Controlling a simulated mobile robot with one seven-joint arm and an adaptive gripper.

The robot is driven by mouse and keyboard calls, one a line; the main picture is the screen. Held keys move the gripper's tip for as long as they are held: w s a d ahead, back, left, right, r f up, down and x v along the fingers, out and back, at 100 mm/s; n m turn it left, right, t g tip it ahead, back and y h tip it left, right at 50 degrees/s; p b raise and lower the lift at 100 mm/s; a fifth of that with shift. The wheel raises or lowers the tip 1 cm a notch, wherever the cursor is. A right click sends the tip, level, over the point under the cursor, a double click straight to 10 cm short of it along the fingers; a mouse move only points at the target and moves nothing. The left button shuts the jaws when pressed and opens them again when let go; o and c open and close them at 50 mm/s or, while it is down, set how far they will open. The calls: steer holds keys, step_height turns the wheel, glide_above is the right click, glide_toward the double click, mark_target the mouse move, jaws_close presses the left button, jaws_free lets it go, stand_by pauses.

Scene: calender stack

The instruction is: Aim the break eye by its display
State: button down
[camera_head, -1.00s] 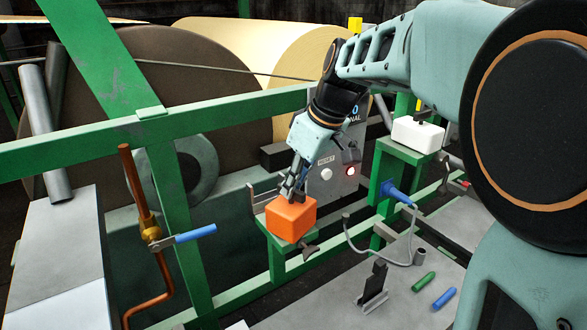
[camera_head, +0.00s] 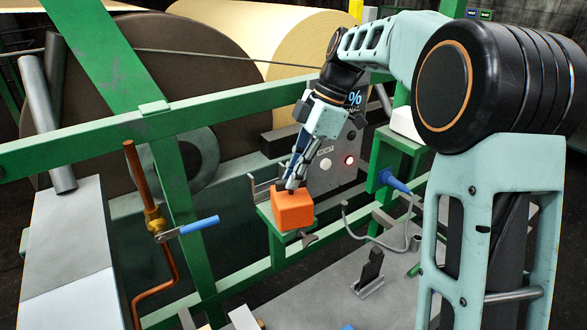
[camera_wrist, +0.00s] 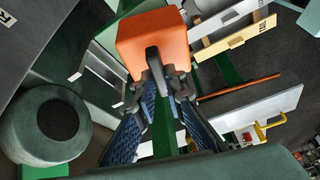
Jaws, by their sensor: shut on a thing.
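The break eye appears to be the orange box (camera_head: 293,209) on a small green bracket (camera_head: 268,218) fixed to the green frame. My gripper (camera_head: 292,184) comes down from above and is shut at the top of the orange box. In the wrist view the orange box (camera_wrist: 153,42) lies between the fingertips (camera_wrist: 165,80), with a dark grey lever or tab on it between the fingers. The display (camera_head: 354,99) on the grey panel is partly covered by my arm; a blue "%" shows, but its number is hidden. A dark clamp knob (camera_head: 309,238) sits under the bracket.
A white button marked reset (camera_head: 326,164) and a lit red lamp (camera_head: 349,160) are on the panel. A copper pipe with a blue-handled valve (camera_head: 200,225) stands at left. Large rolls (camera_head: 260,40) lie behind the green rail (camera_head: 230,118). A blue plug (camera_head: 392,181) with a grey cable is at right.

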steer(key=shift+w+n+g+h+p, duration=0.1)
steer(key=shift+n+g+h+p, duration=0.35)
steer(key=shift+n+p, duration=0.75)
steer(key=shift+n, duration=0.5)
steer(key=c, duration=2)
jaws_free()
steer(key=v, duration=1.2)
steer(key=shift+w+d, duration=0.1)
steer(key=shift+d, duration=0.05)
